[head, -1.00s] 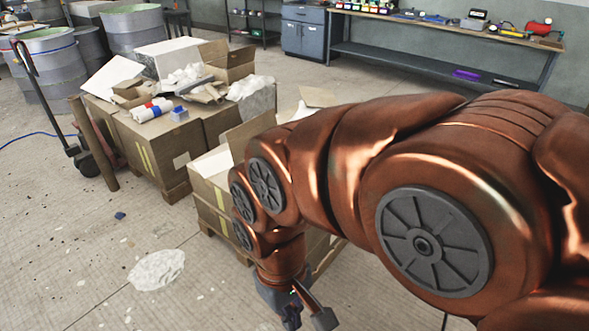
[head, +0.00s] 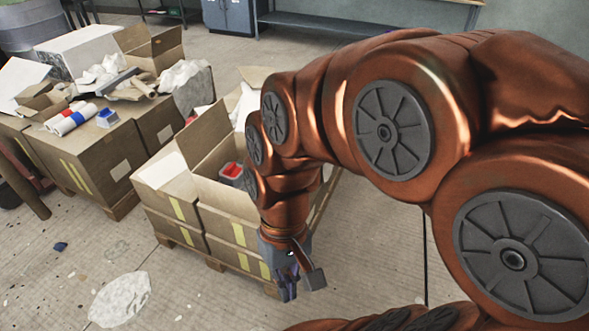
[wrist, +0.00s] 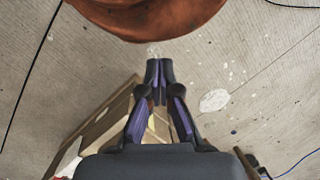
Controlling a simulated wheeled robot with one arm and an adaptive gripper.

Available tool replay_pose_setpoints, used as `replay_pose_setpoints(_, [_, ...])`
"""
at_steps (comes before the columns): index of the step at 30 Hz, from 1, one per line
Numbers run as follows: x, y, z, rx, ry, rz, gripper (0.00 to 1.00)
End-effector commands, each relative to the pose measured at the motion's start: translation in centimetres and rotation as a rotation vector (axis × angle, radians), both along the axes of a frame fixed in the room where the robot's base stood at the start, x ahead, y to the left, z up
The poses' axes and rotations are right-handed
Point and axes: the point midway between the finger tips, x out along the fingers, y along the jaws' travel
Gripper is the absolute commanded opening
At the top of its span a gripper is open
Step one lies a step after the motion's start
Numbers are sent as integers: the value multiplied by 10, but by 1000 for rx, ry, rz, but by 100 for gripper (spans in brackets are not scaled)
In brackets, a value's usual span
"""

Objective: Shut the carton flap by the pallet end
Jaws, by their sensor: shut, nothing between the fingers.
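An open carton (head: 222,193) stands on top of other cartons on a wooden pallet (head: 205,257), left of my arm in the head view. One brown flap (head: 203,130) stands up at its left side, and another flap (head: 257,76) sticks up at the far side. A red and grey item (head: 231,172) and white material show inside; my arm hides its right part. My gripper (head: 297,287) hangs empty in front of the cartons' near right corner, apart from the raised flaps. In the wrist view its fingers (wrist: 160,72) are together, with cartons (wrist: 108,122) behind them.
Another carton stack (head: 84,163) at left carries rolls (head: 72,118), a small blue-topped tub (head: 107,117) and crumpled paper. A pale patch (head: 120,299) lies on the floor in front. A workbench (head: 330,24) stands behind.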

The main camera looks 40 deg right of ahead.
Motion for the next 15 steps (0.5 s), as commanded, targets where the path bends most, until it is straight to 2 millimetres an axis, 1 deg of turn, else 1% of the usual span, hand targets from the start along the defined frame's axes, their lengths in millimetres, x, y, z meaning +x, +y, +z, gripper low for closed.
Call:
replay_pose_setpoints(1, [7,6,-12,40,33,-52,0])
replay_pose_setpoints(7, [37,28,-31,216,146,-266,0])
replay_pose_setpoints(11, [63,35,-41,334,211,-411,0])
replay_pose_setpoints(15, [94,34,-50,468,278,-572,0])
